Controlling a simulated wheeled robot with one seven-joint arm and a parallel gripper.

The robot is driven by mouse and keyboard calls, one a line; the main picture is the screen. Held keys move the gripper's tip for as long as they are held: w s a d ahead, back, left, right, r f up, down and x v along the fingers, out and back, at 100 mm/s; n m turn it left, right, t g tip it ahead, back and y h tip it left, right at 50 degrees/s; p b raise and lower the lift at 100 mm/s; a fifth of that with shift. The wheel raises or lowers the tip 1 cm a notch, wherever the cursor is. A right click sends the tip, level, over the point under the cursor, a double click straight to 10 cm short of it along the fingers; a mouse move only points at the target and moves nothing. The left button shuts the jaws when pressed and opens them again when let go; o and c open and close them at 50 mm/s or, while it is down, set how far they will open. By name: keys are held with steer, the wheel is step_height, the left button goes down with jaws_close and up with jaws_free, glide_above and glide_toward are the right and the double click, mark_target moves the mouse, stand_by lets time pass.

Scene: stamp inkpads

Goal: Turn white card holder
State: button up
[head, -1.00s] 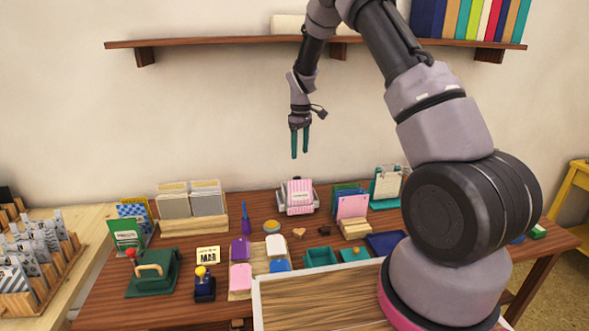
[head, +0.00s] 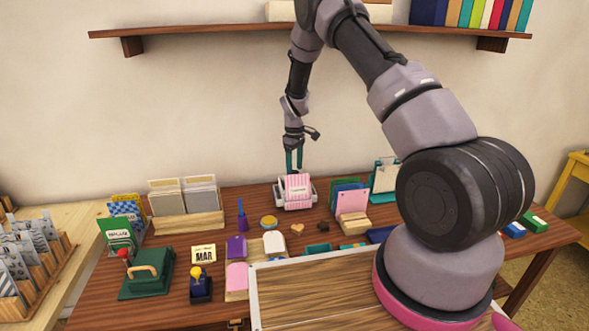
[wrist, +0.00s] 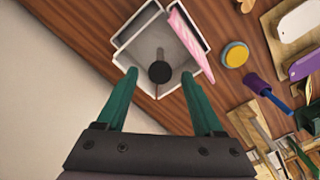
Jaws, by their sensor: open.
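The white card holder (head: 280,196) stands at the back middle of the table, against the wall side. A pink-striped card (head: 298,187) leans at its front. In the wrist view the holder (wrist: 128,38) is an angular white frame with a dark round knob (wrist: 159,72) in it. The pink card (wrist: 188,40) is on its right side there. My gripper (head: 294,170) is open above and behind the card in the head view. In the wrist view its two teal fingers (wrist: 160,80) are apart, with the knob between their tips. I cannot tell whether they touch anything.
A card rack (head: 190,223) stands left of the holder. A pink and blue card stand (head: 352,203) is at the right. The shelf (head: 220,32) hangs above.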

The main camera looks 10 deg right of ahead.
steer(key=shift+f, duration=0.45)
jaws_close()
stand_by(1.1)
